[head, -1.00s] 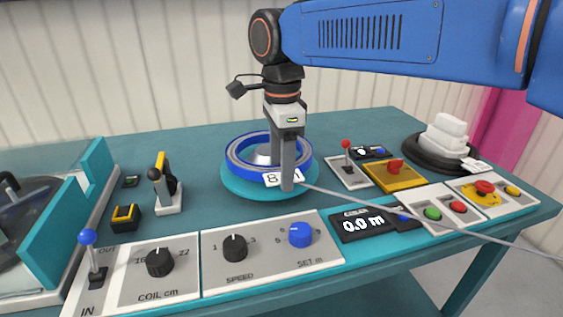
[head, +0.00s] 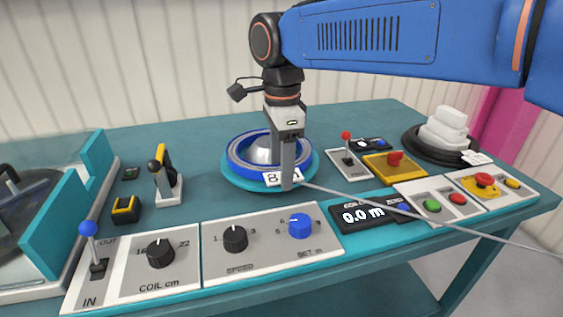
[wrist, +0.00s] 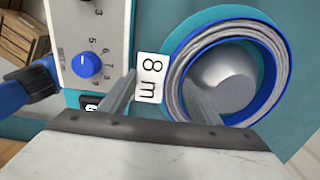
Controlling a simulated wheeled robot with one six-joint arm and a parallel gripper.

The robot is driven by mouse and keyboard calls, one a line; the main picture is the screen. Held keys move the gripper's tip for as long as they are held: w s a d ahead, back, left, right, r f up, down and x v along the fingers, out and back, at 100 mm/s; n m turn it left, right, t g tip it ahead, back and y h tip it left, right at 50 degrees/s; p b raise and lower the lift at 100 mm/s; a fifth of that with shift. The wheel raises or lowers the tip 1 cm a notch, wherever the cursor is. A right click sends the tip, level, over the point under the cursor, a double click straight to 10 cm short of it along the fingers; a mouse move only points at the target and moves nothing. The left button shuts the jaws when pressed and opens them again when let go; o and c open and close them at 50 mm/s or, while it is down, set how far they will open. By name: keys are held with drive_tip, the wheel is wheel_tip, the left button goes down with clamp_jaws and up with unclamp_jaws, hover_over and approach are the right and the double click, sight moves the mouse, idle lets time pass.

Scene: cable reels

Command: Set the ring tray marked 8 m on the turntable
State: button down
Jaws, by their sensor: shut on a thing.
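The ring tray (head: 235,164) is a blue ring with a coil of grey cable in it and a white tag (head: 271,178) reading 8 m, partly hidden by a finger in the head view. The ring also shows in the wrist view (wrist: 273,84). It lies level around the silver dome (head: 262,152) of the teal turntable (head: 229,180) and looks seated on the disc. My gripper (head: 287,184) points down at the tray's near right side and is shut on it by the tag.
Along the front edge are panels with knobs (head: 235,239), a 0.0 m display (head: 362,214) and buttons. Small levers stand left (head: 166,180) and right (head: 347,152) of the turntable. A white stacked piece (head: 445,130) stands back right. A thin grey strand (head: 430,223) crosses the right panels.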

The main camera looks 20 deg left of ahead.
drive_tip(key=shift+f, duration=0.15)
drive_tip(key=c, duration=0.5)
unclamp_jaws()
drive_tip(key=shift+c, duration=0.2)
drive_tip(key=shift+o, duration=0.5)
drive_tip(key=o, duration=0.3)
drive_tip(key=shift+r, duration=0.9)
drive_tip(key=shift+o, duration=0.2)
drive_tip(key=shift+r, duration=3.05)
